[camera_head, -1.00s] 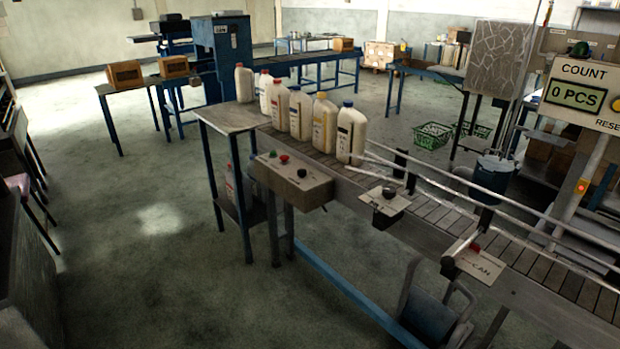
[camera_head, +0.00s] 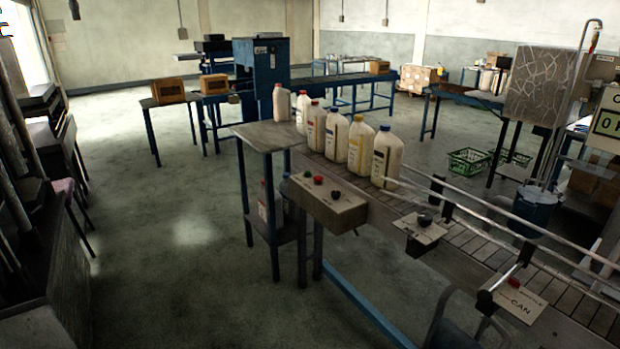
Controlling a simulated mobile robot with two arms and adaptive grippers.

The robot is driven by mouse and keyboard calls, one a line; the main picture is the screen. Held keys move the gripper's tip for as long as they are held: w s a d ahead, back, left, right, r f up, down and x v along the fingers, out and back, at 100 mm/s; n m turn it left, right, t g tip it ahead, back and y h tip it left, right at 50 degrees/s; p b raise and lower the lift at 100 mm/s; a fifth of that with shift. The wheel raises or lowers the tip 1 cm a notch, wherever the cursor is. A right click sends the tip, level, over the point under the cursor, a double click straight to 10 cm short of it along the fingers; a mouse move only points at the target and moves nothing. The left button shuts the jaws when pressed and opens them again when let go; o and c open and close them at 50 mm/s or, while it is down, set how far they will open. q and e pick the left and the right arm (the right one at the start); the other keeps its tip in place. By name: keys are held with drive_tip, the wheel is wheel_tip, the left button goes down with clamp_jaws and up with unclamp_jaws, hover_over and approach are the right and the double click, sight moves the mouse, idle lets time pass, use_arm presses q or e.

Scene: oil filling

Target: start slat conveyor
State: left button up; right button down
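The slat conveyor (camera_head: 480,238) runs from the middle of the view to the lower right. A control box (camera_head: 329,203) is fixed to the conveyor's side, with a green button (camera_head: 307,174), a red button (camera_head: 318,180) and a dark knob (camera_head: 335,195) on top. A smaller plate with a black knob (camera_head: 424,219) sits farther right along the side. Neither of my grippers is in view.
A small side table (camera_head: 262,137) adjoins the conveyor's left end. A panel with a red button (camera_head: 513,283) is at lower right. A blue bin (camera_head: 535,212) stands behind the conveyor. Open floor (camera_head: 180,260) lies to the left.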

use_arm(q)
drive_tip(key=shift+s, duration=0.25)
